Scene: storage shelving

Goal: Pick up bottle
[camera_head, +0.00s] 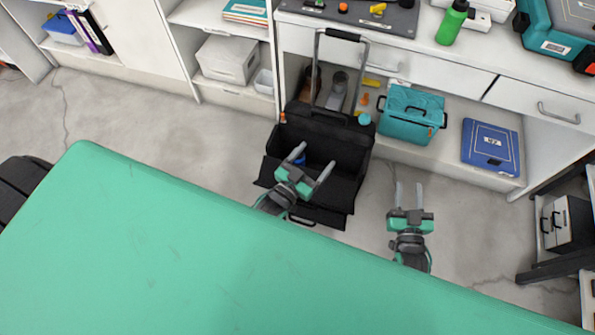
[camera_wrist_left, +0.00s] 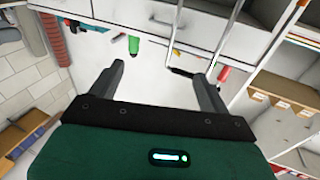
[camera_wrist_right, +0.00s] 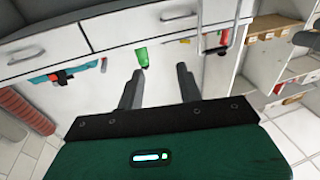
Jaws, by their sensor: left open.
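A green bottle (camera_head: 452,22) with a dark cap stands upright on the white counter at the top right of the head view. A green bottle also shows small beyond the fingers in the left wrist view (camera_wrist_left: 134,44) and the right wrist view (camera_wrist_right: 142,57). My left gripper (camera_head: 311,164) is open and empty, over the black tool bag and well short of the bottle. My right gripper (camera_head: 409,193) is open with a narrower gap and empty, over the floor right of the bag, below the bottle in the picture and apart from it.
The open black tool bag (camera_head: 345,187) with a raised handle stands on the floor before the counter. A teal toolbox (camera_head: 402,118) and blue case (camera_head: 490,146) sit on the low shelf. A teal case (camera_head: 560,25) stands right of the bottle. A dark mat (camera_head: 385,18) lies left.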

